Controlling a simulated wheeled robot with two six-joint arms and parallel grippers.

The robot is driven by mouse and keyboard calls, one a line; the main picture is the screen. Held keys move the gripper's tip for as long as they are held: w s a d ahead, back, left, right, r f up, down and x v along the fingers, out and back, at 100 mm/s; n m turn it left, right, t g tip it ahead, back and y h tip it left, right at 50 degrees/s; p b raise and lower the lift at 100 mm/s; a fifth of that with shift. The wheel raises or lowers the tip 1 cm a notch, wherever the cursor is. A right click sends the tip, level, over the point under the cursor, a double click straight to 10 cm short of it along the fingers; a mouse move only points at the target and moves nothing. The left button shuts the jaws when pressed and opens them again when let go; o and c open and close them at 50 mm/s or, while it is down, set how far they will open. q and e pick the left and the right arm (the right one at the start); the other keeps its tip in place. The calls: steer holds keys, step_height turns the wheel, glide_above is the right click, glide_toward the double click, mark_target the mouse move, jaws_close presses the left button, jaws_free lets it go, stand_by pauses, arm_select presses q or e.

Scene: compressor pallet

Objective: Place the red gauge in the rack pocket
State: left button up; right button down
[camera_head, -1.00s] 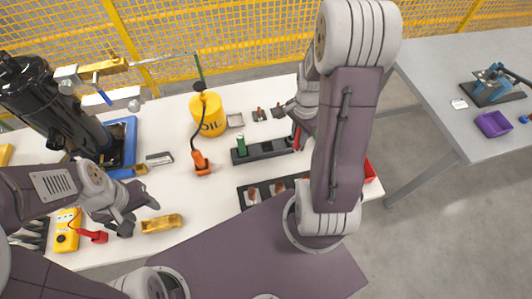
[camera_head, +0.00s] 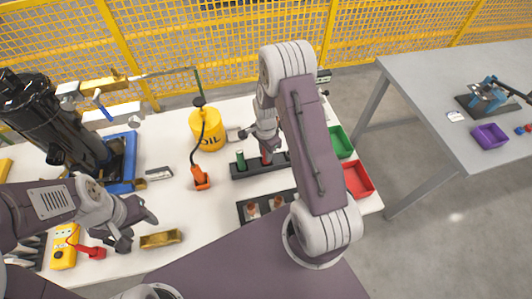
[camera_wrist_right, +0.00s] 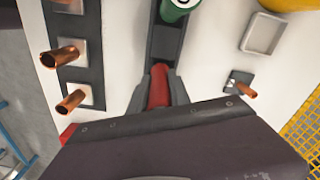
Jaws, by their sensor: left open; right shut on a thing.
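The red gauge (camera_wrist_right: 160,85) is a red cylinder between the fingers of my right gripper (camera_wrist_right: 158,92), which is shut on it. In the head view, the red gauge (camera_head: 266,158) is upright at the dark rack (camera_head: 250,171), right of a green gauge (camera_head: 241,159). The wrist view shows the rack (camera_wrist_right: 166,43) running from the red gauge toward the green gauge (camera_wrist_right: 180,6). I cannot tell whether the red gauge's lower end is inside a pocket, as the gripper hides it. My left gripper (camera_head: 138,226) is open and empty, above the table at the left.
A yellow oil can (camera_head: 208,130) and an orange-handled tool (camera_head: 200,178) stand left of the rack. A second dark holder (camera_head: 243,210) with copper pieces lies in front. Green (camera_head: 341,142) and red (camera_head: 358,180) bins are at the right. A brass tray (camera_head: 161,239) lies near my left gripper.

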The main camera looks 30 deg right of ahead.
steer(key=shift+f, duration=0.25)
steer(key=shift+f, duration=0.1)
steer(key=shift+f, duration=0.15)
steer(key=c, duration=1.2)
jaws_free()
step_height(320, 180, up, 13)
steer(key=shift+f, duration=0.2)
steer(key=s+a+r+n, duration=0.2)
steer(key=s+a+n, duration=0.1)
steer(key=s+n, duration=0.3)
steer(key=s+a+r+n+t, duration=0.1)
steer(key=s+a+n, duration=0.3)
steer(key=n, duration=0.6)
steer(key=shift+s+a+r, duration=0.15)
steer(key=shift+s+r, duration=0.2)
steer(key=shift+s, duration=0.9)
